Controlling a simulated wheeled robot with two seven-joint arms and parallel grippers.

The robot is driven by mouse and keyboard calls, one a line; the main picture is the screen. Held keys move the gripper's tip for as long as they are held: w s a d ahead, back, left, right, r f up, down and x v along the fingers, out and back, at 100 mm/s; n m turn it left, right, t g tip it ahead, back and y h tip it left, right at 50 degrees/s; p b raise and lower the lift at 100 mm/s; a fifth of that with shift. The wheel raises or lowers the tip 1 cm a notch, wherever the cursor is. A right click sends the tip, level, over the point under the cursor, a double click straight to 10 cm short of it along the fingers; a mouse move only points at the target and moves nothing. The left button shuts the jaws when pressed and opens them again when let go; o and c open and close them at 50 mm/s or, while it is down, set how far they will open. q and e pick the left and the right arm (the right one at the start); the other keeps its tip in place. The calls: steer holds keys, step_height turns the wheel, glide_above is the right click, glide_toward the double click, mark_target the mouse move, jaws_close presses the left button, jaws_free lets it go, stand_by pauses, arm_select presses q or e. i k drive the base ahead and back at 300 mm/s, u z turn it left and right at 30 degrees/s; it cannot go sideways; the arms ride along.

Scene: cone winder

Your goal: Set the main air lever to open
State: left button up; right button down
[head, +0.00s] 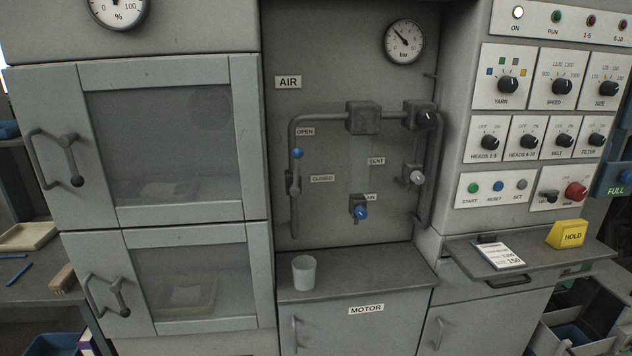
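The main air lever (297,170) is on the left vertical pipe of the AIR panel in the head view. Its blue ball end (297,153) points up, just below the OPEN label (305,132). The CLOSED label (322,178) is lower and to the right of the lever. The lever stands roughly upright along the pipe; its exact angle is hard to tell at this size. Neither of my grippers is in view, and nothing touches the lever.
Right of the lever are a blue valve knob (361,212), a grey knob (417,177) and a black knob (428,119). A pressure gauge (404,41) is above. A pale cup (304,272) stands on the ledge (365,276) below. The space before the panel is clear.

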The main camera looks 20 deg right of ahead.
mark_target(298, 153)
steer(key=u, duration=0.3)
steer(key=i, duration=0.95)
steer(key=z, duration=0.6)
